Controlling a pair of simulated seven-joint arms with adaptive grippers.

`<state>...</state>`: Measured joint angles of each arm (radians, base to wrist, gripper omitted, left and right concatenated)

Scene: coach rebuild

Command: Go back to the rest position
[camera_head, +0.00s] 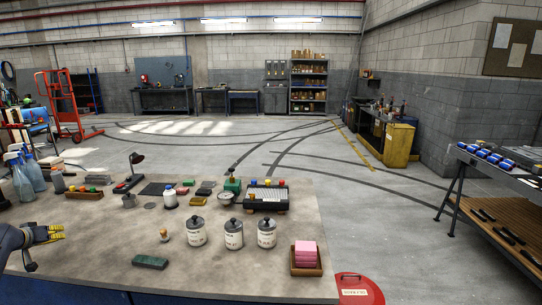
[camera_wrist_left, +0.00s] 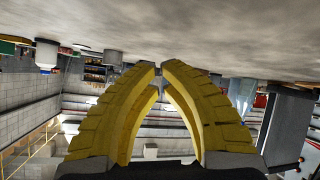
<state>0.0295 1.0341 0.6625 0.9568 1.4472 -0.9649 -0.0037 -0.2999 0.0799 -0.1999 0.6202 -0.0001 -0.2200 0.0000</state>
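My left gripper (camera_head: 61,232) is at the left edge of the workbench (camera_head: 100,245) in the head view, its yellow fingers pointing right. In the left wrist view, the two curved yellow fingers (camera_wrist_left: 160,66) arch together with their tips almost meeting. Nothing is held between them. The nearest bench items stand apart from the gripper. My right gripper is not in view.
Three labelled canisters (camera_head: 234,234), a green block (camera_head: 150,262) and a wooden tray (camera_head: 306,268) with pink blocks stand on the bench. Spray bottles (camera_head: 22,181) stand behind the left gripper. A red round lid (camera_head: 359,289) is beyond the bench's right edge. The bench between gripper and green block is clear.

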